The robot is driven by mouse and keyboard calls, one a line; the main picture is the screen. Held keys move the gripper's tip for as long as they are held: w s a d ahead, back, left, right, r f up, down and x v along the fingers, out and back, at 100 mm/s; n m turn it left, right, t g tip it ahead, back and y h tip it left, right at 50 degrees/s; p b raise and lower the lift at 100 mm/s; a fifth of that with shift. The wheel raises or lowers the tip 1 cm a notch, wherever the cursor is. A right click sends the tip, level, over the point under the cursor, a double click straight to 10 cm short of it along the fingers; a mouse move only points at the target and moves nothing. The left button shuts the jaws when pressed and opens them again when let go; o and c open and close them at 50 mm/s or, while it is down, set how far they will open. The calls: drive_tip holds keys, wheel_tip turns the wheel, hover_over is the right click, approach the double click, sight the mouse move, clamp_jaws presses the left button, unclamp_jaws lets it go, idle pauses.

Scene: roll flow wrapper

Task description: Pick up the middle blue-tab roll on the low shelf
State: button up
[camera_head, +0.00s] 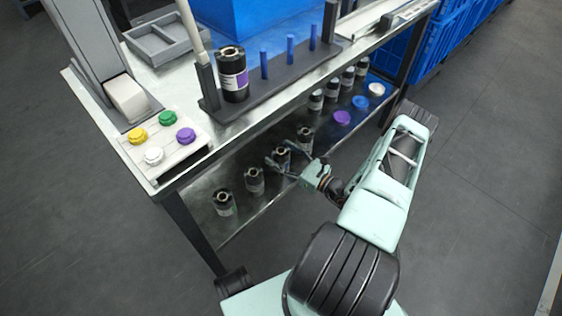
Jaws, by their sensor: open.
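Dark rolls with pale label bands stand upright on the low shelf (226,165) under the workbench. The front row has a near-left roll (224,205), a second roll (254,182), a third roll (281,154) and a far roll (305,134). My gripper (279,155) is open at the third roll, with its fingers spread on either side of it. I cannot tell whether they touch it. The fingers and palm hide part of this roll. Tab colours on these rolls are too small to make out.
More rolls (332,91) stand farther back on the shelf, beside purple (342,118), blue (360,102) and white (376,90) discs. The tabletop edge overhangs the shelf. Above are a black-and-purple roll (232,80) on a pegged rack and a button panel (160,150). Open floor lies right.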

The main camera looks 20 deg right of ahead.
drive_tip(key=c, duration=1.6)
drive_tip(key=shift+o, duration=0.2)
